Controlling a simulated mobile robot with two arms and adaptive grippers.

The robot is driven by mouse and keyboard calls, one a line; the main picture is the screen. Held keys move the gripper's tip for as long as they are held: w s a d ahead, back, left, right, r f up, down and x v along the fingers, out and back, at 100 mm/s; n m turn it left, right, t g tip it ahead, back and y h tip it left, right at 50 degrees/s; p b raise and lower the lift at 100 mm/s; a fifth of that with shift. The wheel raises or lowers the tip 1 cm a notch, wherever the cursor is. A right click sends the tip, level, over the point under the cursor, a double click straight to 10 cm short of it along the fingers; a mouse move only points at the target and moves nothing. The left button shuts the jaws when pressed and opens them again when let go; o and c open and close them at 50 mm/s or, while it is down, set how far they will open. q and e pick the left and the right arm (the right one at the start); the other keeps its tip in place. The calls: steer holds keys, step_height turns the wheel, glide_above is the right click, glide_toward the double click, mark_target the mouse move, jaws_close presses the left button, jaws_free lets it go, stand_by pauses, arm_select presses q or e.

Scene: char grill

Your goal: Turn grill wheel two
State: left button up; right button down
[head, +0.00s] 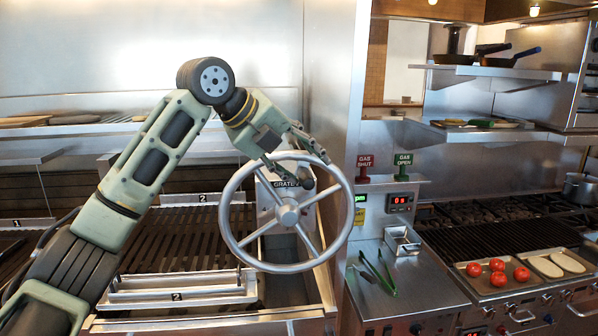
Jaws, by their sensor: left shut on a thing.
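The grill wheel (231,232) is a grey metal handwheel with spokes and a round hub. It stands in front of a metal box (267,195) labelled "GRATE", at the right end of the grill grate marked 2 (170,240). My left gripper (312,170) reaches in from the upper left and is shut on the wheel's rim at its upper right. The fingers partly hide the rim and the label there. My right gripper is not in view.
A steel wall edge (335,85) rises just behind the wheel. A front tray (180,287) marked 2 lies left of the wheel.

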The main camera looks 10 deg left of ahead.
arm_select(q)
steer(key=shift+s+d+r, duration=0.2)
steer(key=shift+d+r, duration=0.1)
steer(key=shift+r, duration=0.35)
steer(key=shift+s+d+r, duration=0.15)
steer(key=shift+d+r, duration=0.1)
steer(key=shift+r, duration=0.35)
steer(key=shift+s+d+r, duration=0.7)
steer(key=shift+s, duration=0.1)
steer(key=shift+s+r, duration=0.15)
steer(key=shift+r, duration=0.15)
steer(key=shift+a, duration=0.2)
steer(key=shift+w+a+f, duration=0.15)
steer(key=shift+w+a, duration=0.15)
steer(key=shift+a, duration=0.05)
steer(key=shift+s+d, duration=0.25)
steer(key=shift+d, duration=0.05)
steer(key=v, duration=1.2)
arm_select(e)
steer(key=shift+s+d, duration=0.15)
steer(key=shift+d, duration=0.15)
